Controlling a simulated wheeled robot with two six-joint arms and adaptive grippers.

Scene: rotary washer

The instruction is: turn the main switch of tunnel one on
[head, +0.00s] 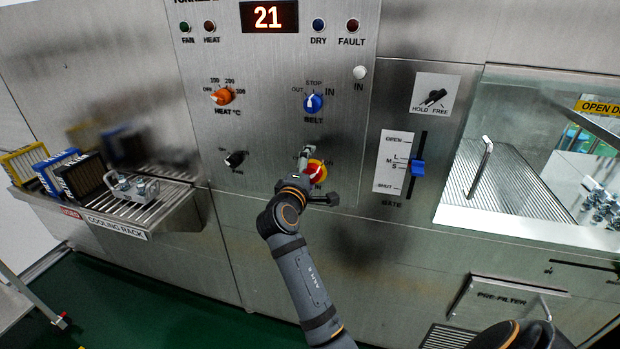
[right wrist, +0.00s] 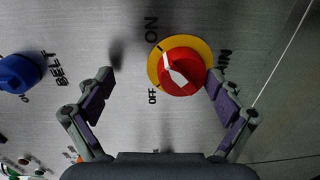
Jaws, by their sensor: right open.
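The main switch is a red knob on a yellow disc (head: 317,171), low on the steel panel. In the right wrist view the red knob (right wrist: 181,72) has a white pointer whose narrow end faces up-left, toward the ON mark. The OFF mark is below left of the disc. My right gripper (head: 314,178) is at the switch, partly covering it in the head view. Its jaws (right wrist: 160,78) are open, with the knob between them, much nearer the right finger. I cannot tell whether that finger touches it. My left gripper is not in view.
Above are the blue belt knob (head: 313,103) and orange heat knob (head: 223,96); a black knob (head: 235,159) is to the left. The blue gate slider (head: 417,168) is to the right. A cooling rack (head: 150,208) with cartridges juts out left.

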